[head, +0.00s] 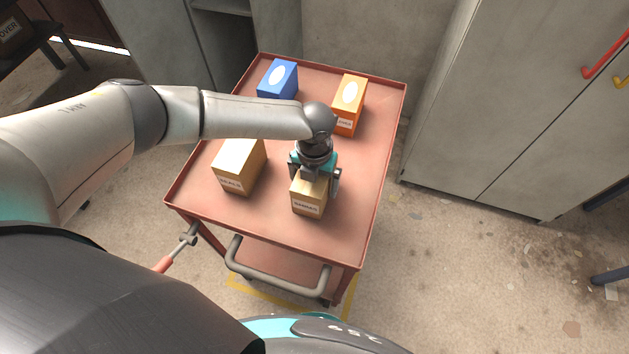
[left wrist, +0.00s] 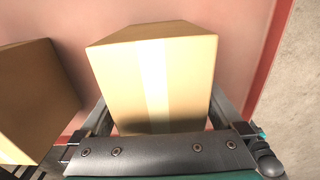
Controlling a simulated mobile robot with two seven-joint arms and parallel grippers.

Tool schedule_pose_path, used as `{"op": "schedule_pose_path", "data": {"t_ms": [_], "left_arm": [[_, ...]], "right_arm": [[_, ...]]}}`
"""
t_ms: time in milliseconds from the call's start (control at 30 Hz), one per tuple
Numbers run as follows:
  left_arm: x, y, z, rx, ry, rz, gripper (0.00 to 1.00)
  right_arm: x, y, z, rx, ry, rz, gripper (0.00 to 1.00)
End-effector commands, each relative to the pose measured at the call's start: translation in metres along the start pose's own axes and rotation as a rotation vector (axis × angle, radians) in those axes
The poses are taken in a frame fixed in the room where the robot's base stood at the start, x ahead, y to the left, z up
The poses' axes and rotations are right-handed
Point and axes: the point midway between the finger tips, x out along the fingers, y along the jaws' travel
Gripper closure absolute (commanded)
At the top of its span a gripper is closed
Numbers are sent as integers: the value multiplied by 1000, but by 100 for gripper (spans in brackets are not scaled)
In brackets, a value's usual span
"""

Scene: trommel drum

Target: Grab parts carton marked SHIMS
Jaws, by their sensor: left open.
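A tan parts carton (head: 308,197) stands near the front of the red cart top, right of its middle. Its front label is too small to read surely. My left gripper (head: 315,178) is over this carton, pointing down and open, with a finger on each side. In the left wrist view the carton (left wrist: 155,75) sits between the fingers of my gripper (left wrist: 160,115); I cannot tell whether they touch it. A second tan carton (head: 239,166) stands to its left, also with a label I cannot read surely; it also shows in the left wrist view (left wrist: 38,95). My right gripper is not in view.
The cart (head: 270,222) has a raised rim and a grey front handle (head: 275,283). A blue box (head: 278,78) and an orange-and-tan box (head: 348,105) stand at its back. Grey cabinets (head: 500,90) stand behind and right. The cart top's right side is clear.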

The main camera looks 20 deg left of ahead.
Motion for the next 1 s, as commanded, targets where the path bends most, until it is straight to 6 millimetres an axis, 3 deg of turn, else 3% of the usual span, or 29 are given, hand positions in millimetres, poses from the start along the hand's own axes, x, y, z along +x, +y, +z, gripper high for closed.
{"op": "schedule_pose_path", "data": {"t_ms": [133,1000], "left_arm": [[0,0,0,0,0,0,0],[-1,0,0,-1,0,0,97]], "right_arm": [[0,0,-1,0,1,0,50],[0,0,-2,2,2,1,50]]}}
